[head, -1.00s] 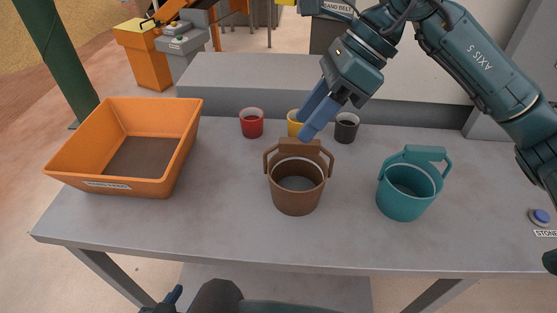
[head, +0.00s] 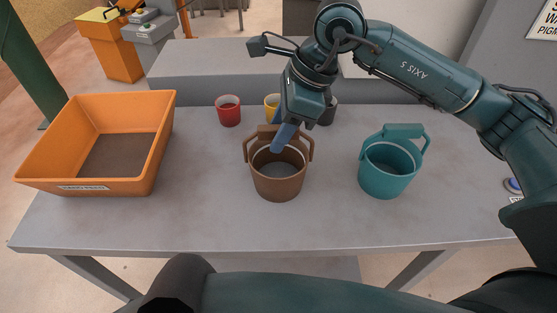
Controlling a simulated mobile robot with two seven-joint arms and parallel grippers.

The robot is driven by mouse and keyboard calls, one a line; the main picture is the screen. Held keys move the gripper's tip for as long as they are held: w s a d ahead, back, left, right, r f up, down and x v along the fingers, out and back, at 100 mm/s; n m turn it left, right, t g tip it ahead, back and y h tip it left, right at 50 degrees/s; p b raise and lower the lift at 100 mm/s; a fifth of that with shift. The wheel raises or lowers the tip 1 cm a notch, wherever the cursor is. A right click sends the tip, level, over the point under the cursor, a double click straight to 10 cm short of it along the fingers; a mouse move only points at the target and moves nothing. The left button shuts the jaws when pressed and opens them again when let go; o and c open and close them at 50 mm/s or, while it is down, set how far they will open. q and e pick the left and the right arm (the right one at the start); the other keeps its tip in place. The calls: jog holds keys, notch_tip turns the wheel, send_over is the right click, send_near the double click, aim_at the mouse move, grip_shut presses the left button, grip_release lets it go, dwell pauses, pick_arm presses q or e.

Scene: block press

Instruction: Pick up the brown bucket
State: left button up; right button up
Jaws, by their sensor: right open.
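The brown bucket (head: 278,184) stands upright on the grey table, near its middle, with its handle raised at the back. My right gripper (head: 284,138) is above the bucket's rear rim, its blue fingers pointing down at the handle. The fingers overlap the handle and opening in the picture, and I cannot tell whether they touch it. The gripper is open, and part of the handle is hidden behind it. My left gripper is not clearly visible; only dark arm parts cross the bottom of the view.
A teal bucket (head: 386,172) stands to the right on the table (head: 215,222). An orange bin (head: 148,168) is at the left. Red (head: 229,112), yellow (head: 271,104) and dark (head: 328,113) cups stand behind the brown bucket. The table front is clear.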

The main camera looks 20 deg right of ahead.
jog(key=shift+x, duration=1.35)
jog(key=shift+c, duration=0.4)
grip_shut()
jog(key=shift+r, duration=0.1)
